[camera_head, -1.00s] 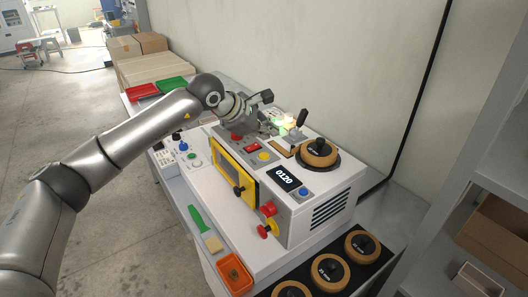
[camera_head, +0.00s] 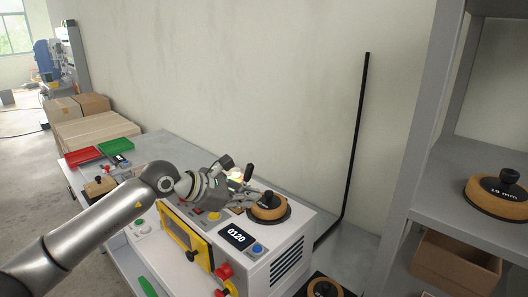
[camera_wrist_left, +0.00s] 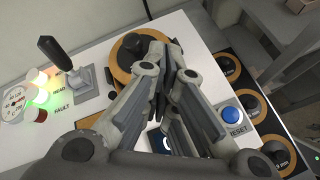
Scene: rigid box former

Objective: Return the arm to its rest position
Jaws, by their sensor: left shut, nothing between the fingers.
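My left gripper (camera_head: 252,197) is shut and empty. In the head view it is over the top of the white machine (camera_head: 292,234), close to the round wooden disc (camera_head: 268,212) with a black knob. In the wrist view its fingers (camera_wrist_left: 165,85) overlap part of that disc (camera_wrist_left: 122,75); I cannot tell whether they touch it. A black-handled lever (camera_wrist_left: 58,58) stands to the left of the disc there. The blue reset button (camera_wrist_left: 230,115) is to the right of the fingers. My right gripper is in neither view.
Red (camera_head: 84,156) and green trays (camera_head: 118,146) lie at the bench's far end. A grey shelf (camera_head: 455,180) holding a cardboard box (camera_head: 455,268) stands at the right.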

